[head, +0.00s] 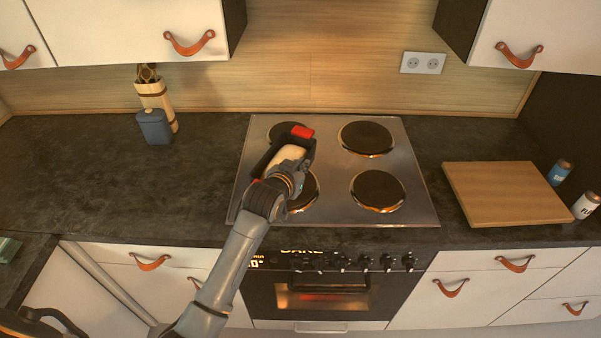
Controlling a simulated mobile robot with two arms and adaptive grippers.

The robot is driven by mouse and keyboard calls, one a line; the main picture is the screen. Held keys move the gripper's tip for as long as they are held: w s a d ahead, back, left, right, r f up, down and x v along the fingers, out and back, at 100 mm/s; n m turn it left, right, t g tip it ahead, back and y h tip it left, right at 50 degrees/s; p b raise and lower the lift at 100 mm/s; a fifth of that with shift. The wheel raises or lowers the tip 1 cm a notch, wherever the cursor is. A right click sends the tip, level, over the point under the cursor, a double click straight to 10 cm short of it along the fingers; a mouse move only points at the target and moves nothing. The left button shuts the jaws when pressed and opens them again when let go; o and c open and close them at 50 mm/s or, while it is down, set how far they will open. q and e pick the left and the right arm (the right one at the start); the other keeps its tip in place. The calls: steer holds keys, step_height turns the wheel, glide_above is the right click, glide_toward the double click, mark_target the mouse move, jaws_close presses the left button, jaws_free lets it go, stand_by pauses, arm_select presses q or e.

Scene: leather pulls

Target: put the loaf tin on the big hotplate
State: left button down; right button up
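The loaf tin (266,161) is dark with red end grips, and a pale content or part shows within its outline. It lies slantwise over the left side of the hob, between the back-left hotplate (284,129) and the front-left hotplate (308,192). I cannot tell whether it rests on the hob or is held above it. My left gripper (288,172) is at the tin's near side, overlapping it; its fingers are hidden. The back-right hotplate (366,138) looks large and is bare. The front-right hotplate (378,190) is bare and looks slightly smaller. My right gripper is out of view.
The steel hob (338,208) sits in a dark worktop (75,185). A wooden board (506,193) lies right of it, with a blue can (560,173) and a white can (586,205) beside it. A blue-grey container (154,127) stands back left. The left worktop is mostly clear.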

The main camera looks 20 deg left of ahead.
arm_select(q)
steer(key=shift+w+a+f+p, duration=0.1)
steer(key=shift+f+p, duration=0.25)
steer(key=shift+f, duration=0.3)
steer(key=shift+w+a+f+p, duration=0.1)
steer(key=shift+f+p, duration=0.2)
steer(key=shift+f, duration=0.55)
steer(key=shift+d+f, duration=0.1)
steer(key=shift+f, duration=0.05)
steer(key=c, duration=1.8)
jaws_free()
steer(key=shift+s+f, duration=0.1)
steer(key=shift+f, duration=0.1)
steer(key=shift+o, duration=1.4)
steer(key=shift+r, duration=0.15)
steer(key=b+v, duration=0.1)
steer(key=v, duration=1.1)
steer(key=shift+b, duration=0.35)
